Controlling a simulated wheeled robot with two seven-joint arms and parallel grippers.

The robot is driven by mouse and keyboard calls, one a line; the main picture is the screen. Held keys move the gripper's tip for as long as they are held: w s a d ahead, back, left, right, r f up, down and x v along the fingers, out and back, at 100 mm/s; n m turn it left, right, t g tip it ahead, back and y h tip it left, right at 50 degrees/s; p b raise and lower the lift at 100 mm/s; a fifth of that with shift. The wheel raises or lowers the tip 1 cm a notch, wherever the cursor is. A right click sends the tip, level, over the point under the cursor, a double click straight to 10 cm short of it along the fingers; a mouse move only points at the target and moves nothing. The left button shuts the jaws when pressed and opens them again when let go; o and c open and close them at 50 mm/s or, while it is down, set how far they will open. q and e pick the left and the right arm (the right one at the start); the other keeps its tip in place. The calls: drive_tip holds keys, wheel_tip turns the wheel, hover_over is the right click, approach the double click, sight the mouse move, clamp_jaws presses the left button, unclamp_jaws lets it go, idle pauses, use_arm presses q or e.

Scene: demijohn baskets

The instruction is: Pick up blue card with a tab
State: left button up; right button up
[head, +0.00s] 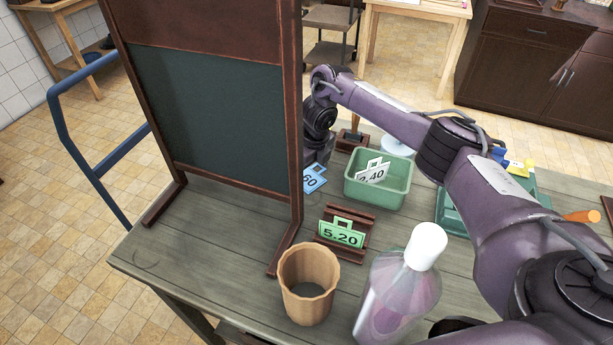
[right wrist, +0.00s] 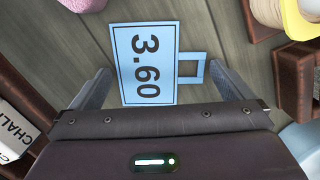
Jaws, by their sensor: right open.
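The blue card (head: 313,179) with a tab lies on the grey table, partly hidden behind the chalkboard's frame in the head view. In the right wrist view the blue card (right wrist: 145,65) reads "3.60", and its open loop tab (right wrist: 200,68) points right. My right gripper (right wrist: 160,72) is open, with one finger on each side of the card and the tab near the right finger. In the head view my right gripper (head: 317,155) is just behind the card, its fingertips largely hidden. Whether the fingers touch the card is unclear. My left gripper is out of view.
A chalkboard (head: 215,115) stands left of the card. A green bin (head: 385,195) with a white "2.40" card is at the right. A green "5.20" card (head: 341,236) sits in a brown holder. A wooden cup (head: 309,285) and a bottle (head: 400,290) stand in front.

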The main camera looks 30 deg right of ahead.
sight(310, 175)
drive_tip(key=shift+f, duration=0.1)
drive_tip(key=c, duration=0.7)
drive_tip(key=shift+c, duration=0.2)
wheel_tip(310, 175, up, 20)
drive_tip(key=p, duration=0.5)
drive_tip(key=shift+p, duration=0.3)
